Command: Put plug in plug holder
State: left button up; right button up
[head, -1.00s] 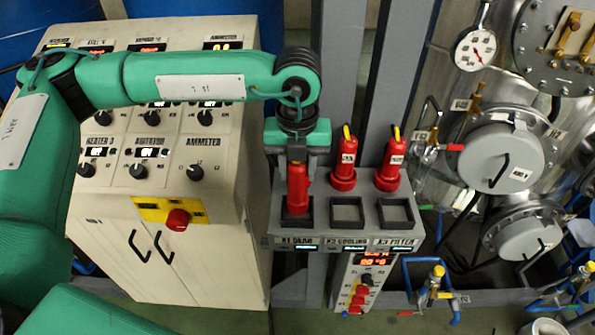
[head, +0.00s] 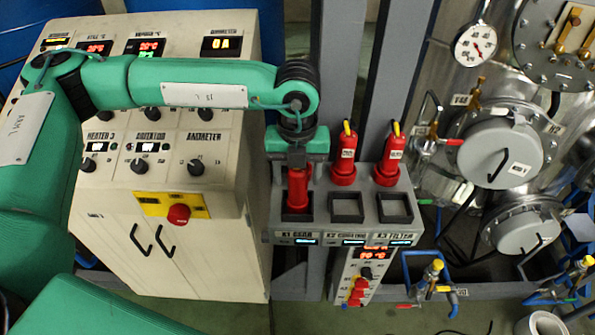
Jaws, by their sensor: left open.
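A red plug (head: 298,189) stands upright in the left square socket of the grey plug holder (head: 322,224), the one labelled X1. My left gripper (head: 297,163) is directly above it, pointing down. It is open, with its fingers at the plug's top, which they partly hide; I cannot tell whether they touch it. Two more red plugs, a middle one (head: 344,160) and a right one (head: 390,160), stand upright behind the middle and right sockets, which are empty. My right gripper is not in view.
A cream control cabinet (head: 190,260) with knobs and a red button (head: 179,214) stands left of the holder. Grey posts (head: 398,80) rise behind the holder. Steel vessels with gauges, valves and pipes (head: 500,150) fill the right side.

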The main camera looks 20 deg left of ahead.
pick_arm(q)
jog(key=shift+r, duration=0.2)
jog(key=shift+w+r, duration=0.1)
jog(key=shift+r, duration=0.15)
notch_tip(320, 180, up, 11)
jog(key=b, duration=0.4)
jog(key=shift+f, duration=0.15)
jog(key=shift+r, duration=0.35)
